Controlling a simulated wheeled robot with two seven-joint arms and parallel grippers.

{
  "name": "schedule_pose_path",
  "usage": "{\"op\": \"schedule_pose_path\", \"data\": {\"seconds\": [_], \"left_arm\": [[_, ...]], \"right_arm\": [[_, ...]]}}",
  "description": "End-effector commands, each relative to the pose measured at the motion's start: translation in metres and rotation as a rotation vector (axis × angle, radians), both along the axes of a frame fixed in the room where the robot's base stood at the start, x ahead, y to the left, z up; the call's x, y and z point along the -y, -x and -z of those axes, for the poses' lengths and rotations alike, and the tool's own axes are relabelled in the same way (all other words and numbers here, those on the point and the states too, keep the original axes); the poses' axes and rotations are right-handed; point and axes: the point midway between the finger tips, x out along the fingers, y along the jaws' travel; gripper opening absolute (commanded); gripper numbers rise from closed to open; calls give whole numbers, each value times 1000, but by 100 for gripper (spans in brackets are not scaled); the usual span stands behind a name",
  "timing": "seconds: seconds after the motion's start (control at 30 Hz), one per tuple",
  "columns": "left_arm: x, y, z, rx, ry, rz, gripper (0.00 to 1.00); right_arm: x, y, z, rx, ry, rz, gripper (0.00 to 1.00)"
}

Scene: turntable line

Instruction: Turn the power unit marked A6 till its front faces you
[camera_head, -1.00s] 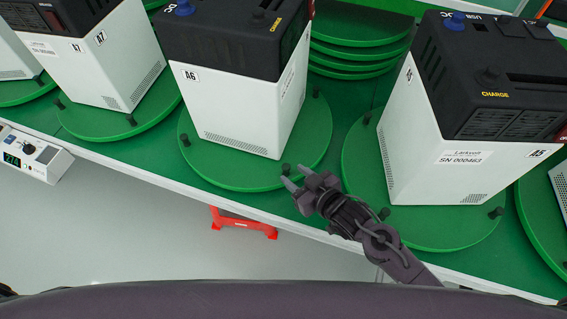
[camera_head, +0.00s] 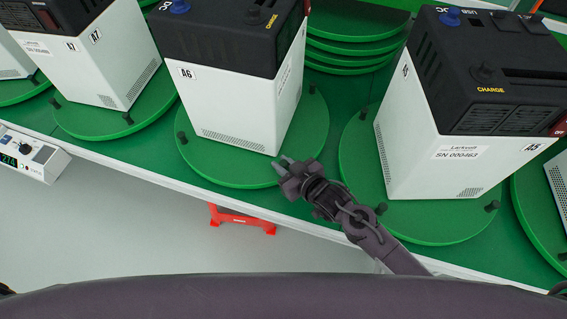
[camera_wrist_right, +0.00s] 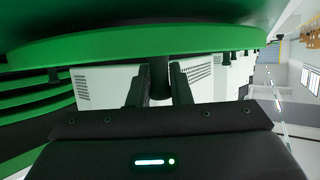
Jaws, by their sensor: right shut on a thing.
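The power unit A6 (camera_head: 225,110) is a white box with a black top and a blue knob. It stands on a round green turntable (camera_head: 215,168) with short black pegs near its rim. A plain side with the A6 label and a lower vent is turned toward me; a face with lettering points right. My right gripper (camera_head: 284,164) is at the turntable's near rim. In the right wrist view its fingers (camera_wrist_right: 158,92) are shut on a black peg (camera_wrist_right: 158,72) of the turntable, with the white unit behind. My left gripper is out of view.
Unit A5 (camera_head: 410,140) stands on its turntable close to the right of my right arm. Unit A7 (camera_head: 100,60) stands to the left. Spare green discs (camera_head: 350,60) are stacked behind. A small control box (camera_head: 30,155) hangs at the table's left front edge.

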Motion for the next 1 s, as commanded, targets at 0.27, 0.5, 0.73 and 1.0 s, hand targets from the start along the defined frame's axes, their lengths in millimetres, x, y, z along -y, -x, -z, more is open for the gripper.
{"op": "schedule_pose_path", "data": {"seconds": [0.27, 0.5, 0.73, 1.0], "left_arm": [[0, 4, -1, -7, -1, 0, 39], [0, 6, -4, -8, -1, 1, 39], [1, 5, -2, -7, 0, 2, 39], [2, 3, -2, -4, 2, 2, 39]], "right_arm": [[7, -4, -1, 2, 2, 2, 0], [53, -38, -1, 7, 5, 12, 0], [67, -54, -1, 4, 0, 2, 0], [65, -52, 0, 0, -1, -2, 0]]}}
